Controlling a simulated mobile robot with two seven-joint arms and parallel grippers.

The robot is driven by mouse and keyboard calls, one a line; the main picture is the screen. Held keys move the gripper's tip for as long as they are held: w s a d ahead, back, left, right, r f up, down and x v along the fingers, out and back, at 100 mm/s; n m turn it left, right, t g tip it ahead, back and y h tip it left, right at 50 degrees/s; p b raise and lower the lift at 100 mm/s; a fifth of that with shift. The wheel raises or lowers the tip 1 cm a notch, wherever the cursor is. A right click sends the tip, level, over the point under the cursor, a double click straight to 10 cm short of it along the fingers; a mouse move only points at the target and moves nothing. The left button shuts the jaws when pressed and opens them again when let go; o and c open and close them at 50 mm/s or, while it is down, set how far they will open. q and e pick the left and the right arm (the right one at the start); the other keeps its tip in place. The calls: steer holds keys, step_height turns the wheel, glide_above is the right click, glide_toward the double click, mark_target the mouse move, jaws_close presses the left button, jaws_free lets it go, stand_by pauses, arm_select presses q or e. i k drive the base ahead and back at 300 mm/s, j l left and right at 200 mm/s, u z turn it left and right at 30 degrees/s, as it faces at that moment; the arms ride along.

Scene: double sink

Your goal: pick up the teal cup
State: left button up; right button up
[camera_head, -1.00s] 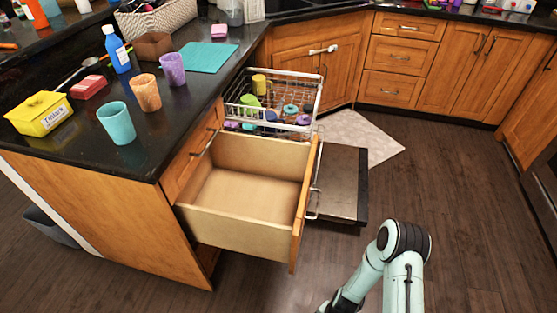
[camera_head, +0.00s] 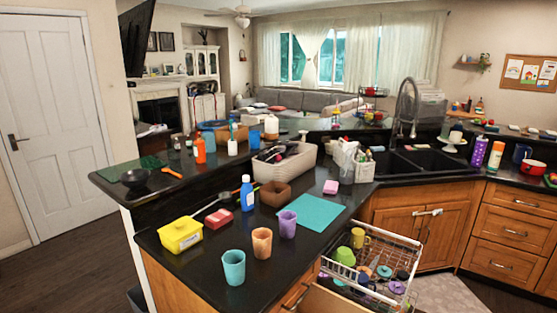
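The teal cup (camera_head: 233,267) stands upright on the dark counter, near its front edge. An orange cup (camera_head: 262,243) and a purple cup (camera_head: 288,224) stand behind it to the right, in a slanting row. The teal cup is fully visible and nothing touches it. Neither of my grippers shows in the head view now.
A teal mat (camera_head: 308,213) lies to the right. The open dishwasher rack (camera_head: 375,259) and an open drawer (camera_head: 330,300) jut out below the counter.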

mark_target(234, 261)
steer(key=k+l+z, duration=0.2)
steer(key=k+z, duration=0.15)
steer(key=k+l+z, duration=0.25)
steer(key=z, duration=0.15)
steer(key=k, duration=0.1)
